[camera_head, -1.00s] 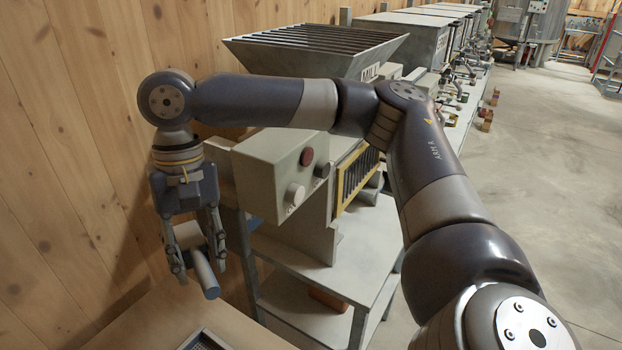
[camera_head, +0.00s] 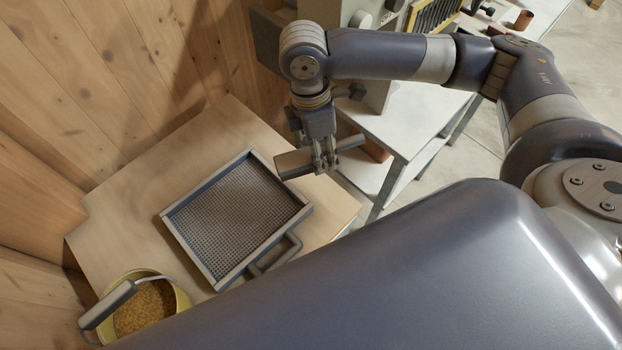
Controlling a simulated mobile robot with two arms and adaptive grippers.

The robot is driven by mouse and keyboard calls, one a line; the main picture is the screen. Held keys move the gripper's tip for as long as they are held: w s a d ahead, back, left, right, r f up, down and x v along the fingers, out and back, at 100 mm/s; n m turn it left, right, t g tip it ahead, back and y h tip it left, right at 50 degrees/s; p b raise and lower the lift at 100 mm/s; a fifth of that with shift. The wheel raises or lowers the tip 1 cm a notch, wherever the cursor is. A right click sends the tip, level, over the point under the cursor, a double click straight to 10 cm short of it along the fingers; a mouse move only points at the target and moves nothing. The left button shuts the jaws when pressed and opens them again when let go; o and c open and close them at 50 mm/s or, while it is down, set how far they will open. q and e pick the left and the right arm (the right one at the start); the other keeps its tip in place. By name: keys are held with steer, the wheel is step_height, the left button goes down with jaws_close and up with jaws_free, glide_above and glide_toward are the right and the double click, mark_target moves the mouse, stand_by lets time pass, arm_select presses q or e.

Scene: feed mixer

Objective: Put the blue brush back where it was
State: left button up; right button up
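My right gripper (camera_head: 322,160) comes in from the right side, pointing down over the right edge of the wooden table. It is shut on the blue brush, which shows as a grey-blue bar with a block-like head (camera_head: 291,163) to the left of the fingers and a short handle (camera_head: 351,142) to the right. The brush appears above the table, just off the upper right corner of the sieve tray. The fingers cover the brush's middle, and its bristles cannot be made out. My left gripper is not in view.
A framed mesh sieve (camera_head: 160,217) with a side handle lies on the wooden table (camera_head: 120,200). A yellow bucket (camera_head: 183,300) of grain with a scoop (camera_head: 110,304) stands at the lower left. A grey shelf stand (camera_head: 405,120) is beyond the table. Bare table lies left of the sieve.

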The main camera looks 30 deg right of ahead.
steer(key=s+f+n, duration=0.2)
steer(key=f+n, duration=0.1)
steer(key=n, duration=0.1)
steer(key=s+f+n+t, duration=0.1)
steer(key=s+f+n, duration=0.1)
steer(key=n, duration=0.3)
steer(key=s+f+n, duration=0.3)
steer(key=f+n, duration=0.1)
steer(key=n, duration=0.1)
steer(key=shift+s+a+f, duration=0.1)
steer(key=shift+a+f, duration=0.1)
steer(key=shift+a, duration=0.05)
steer(key=w+p, duration=0.1)
steer(key=w, duration=0.4)
steer(key=w+d+f+p, duration=0.1)
steer(key=w, duration=0.4)
steer(key=w+d+p, duration=0.1)
steer(key=w, duration=0.4)
steer(key=shift+w+d+f, duration=0.2)
steer(key=shift+w, duration=0.15)
step_height(320, 180, down, 3)
steer(key=shift+f+p, duration=0.15)
steer(key=shift+p, duration=0.7)
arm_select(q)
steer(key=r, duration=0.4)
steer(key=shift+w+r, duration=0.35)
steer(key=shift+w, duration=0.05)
arm_select(e)
steer(key=shift+f, duration=0.2)
